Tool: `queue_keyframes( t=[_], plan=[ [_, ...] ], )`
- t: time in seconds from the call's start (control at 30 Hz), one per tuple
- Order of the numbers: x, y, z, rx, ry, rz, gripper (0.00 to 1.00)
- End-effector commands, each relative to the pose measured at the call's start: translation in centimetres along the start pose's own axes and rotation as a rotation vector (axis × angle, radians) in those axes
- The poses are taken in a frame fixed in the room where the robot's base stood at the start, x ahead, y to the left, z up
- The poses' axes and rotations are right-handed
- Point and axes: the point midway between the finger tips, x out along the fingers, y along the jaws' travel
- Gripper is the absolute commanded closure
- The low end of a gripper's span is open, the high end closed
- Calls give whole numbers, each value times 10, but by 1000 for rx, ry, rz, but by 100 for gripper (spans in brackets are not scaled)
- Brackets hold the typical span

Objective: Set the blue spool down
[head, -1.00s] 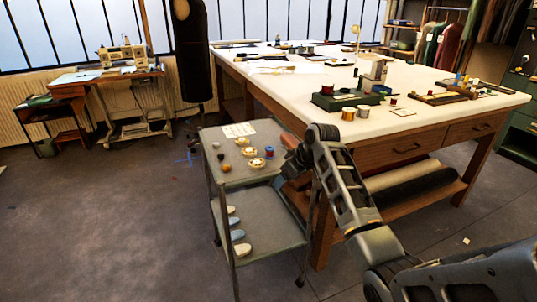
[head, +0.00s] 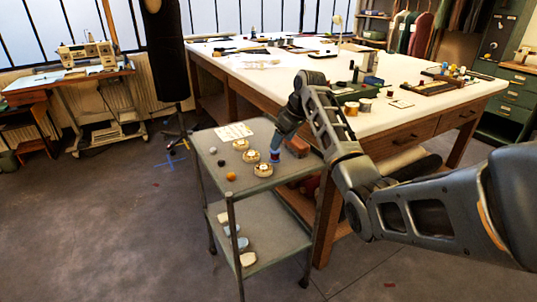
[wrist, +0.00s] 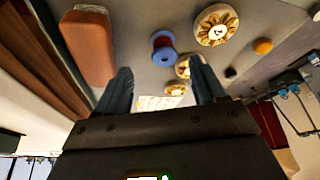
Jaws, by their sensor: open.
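My gripper (head: 278,146) is over the cart top, right by the spool in the head view. In the wrist view my gripper (wrist: 160,70) has its two fingers spread, with nothing between them. I cannot tell the exact gap between fingertips and spool.
Round pale pieces with flower-like tops (head: 263,170) lie left of the spool. A reddish-brown block (wrist: 88,47) lies close on its other side. A white card (head: 234,131), an orange ball (head: 231,176) and dark balls share the top. The white worktable (head: 420,75) borders the cart.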

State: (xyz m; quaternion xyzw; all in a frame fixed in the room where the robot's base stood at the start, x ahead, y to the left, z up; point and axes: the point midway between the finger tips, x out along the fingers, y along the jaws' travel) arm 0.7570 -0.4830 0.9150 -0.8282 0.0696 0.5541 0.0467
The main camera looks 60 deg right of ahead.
Motion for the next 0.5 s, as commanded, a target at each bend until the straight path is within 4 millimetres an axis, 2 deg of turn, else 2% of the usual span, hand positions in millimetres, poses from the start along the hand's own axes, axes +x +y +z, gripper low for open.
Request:
queue_keyframes(
  t=[0.5],
  plan=[
    [62,-6,-4,-1,-1,-1,30]
  ],
)
